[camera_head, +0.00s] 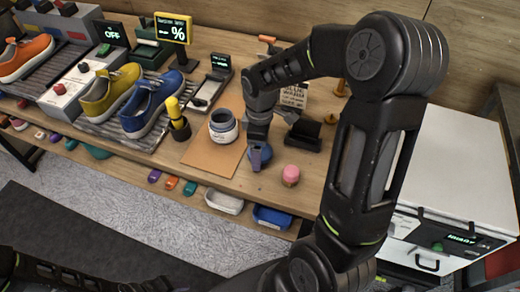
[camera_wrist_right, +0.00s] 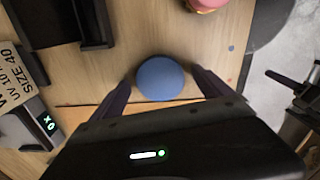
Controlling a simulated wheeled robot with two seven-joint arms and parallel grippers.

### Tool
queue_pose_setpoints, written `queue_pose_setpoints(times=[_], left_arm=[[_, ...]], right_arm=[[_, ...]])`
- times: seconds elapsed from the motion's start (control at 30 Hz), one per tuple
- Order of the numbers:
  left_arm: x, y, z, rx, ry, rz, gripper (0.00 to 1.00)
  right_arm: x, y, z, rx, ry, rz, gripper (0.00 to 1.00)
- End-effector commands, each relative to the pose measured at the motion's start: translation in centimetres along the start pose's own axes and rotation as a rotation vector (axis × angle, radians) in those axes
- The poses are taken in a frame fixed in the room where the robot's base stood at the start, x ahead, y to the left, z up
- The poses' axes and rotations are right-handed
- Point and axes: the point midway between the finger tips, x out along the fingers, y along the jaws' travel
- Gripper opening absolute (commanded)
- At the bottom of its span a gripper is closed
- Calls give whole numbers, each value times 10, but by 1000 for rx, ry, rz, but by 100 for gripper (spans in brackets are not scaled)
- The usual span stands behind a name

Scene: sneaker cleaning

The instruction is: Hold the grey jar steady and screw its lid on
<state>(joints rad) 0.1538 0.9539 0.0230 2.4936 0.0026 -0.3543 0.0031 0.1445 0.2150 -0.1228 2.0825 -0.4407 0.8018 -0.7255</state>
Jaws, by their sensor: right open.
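The grey jar (camera_head: 223,127) stands upright and open on a brown mat, with a pale label around its side. A round blue lid (camera_head: 264,152) lies flat on the table to the right of the jar, apart from it; it also shows in the right wrist view (camera_wrist_right: 160,77). My right gripper (camera_head: 259,160) is down at the lid, with its open fingers (camera_wrist_right: 164,84) on either side of it. I cannot tell whether the fingers touch the lid. My left gripper is out of view; only part of my left arm shows at the bottom left.
The brown mat (camera_head: 213,158) lies under the jar. A pink-topped jar (camera_head: 291,175) stands right of the lid. A black holder (camera_head: 305,134) is behind it. A yellow-handled brush (camera_head: 177,118) and blue sneaker (camera_head: 150,104) stand left. A white box machine (camera_head: 455,165) is far right.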

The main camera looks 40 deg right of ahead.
Motion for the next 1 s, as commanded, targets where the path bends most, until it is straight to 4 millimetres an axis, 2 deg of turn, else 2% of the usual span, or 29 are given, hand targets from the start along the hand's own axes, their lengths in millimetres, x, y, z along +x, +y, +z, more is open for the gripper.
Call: queue_pose_setpoints(times=[0.6,1.0], left_arm=[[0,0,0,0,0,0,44],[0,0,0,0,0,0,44]], right_arm=[[1,0,0,0,0,0,88],[1,0,0,0,0,0,56]])
